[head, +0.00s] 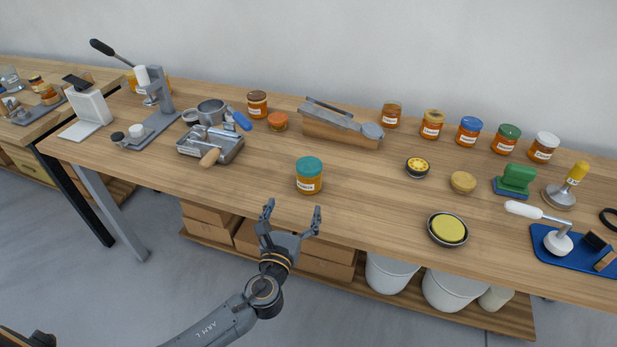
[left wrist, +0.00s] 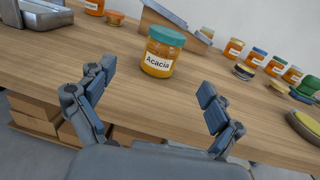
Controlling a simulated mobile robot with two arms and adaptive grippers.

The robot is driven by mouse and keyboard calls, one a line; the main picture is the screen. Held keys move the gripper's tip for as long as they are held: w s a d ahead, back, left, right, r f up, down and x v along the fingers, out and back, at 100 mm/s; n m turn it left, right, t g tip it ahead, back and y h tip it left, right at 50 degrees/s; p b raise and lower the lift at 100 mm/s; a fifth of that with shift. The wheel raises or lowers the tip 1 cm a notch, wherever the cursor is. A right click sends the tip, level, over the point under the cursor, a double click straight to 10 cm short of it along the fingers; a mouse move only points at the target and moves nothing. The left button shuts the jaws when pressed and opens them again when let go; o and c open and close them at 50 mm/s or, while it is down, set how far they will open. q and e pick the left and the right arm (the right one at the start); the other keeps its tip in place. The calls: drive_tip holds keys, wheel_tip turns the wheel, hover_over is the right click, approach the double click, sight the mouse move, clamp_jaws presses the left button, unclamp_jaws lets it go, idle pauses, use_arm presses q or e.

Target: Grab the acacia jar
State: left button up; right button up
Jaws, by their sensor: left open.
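The acacia jar (head: 309,176) stands upright near the front edge of the workbench, with amber honey, a white label and a teal lid. In the left wrist view the jar (left wrist: 162,52) reads "Acacia" and stands just beyond my fingertips, a little left of the middle between them. My left gripper (head: 293,212) is open and empty in front of the bench edge, its two fingers apart and pointing towards the jar without touching it. It also shows in the left wrist view (left wrist: 153,86). My right gripper is not seen.
The wooden workbench (head: 370,190) is clear around the jar. A metal tray with tools (head: 211,145) lies to the left. A dish with a yellow pad (head: 447,229) sits to the right. Several honey jars line the back, including a blue-lidded jar (head: 469,130). White buckets (head: 389,275) stand below.

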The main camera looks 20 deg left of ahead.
sight(304, 181)
use_arm(q)
drive_tip(key=w, duration=0.8)
drive_tip(key=shift+w+a, duration=0.1)
drive_tip(key=shift+a, duration=0.1)
drive_tip(key=w, duration=0.5)
drive_tip(key=shift+w+d+f, duration=0.1)
drive_tip(key=shift+w+f, duration=0.05)
drive_tip(key=c, duration=1.6)
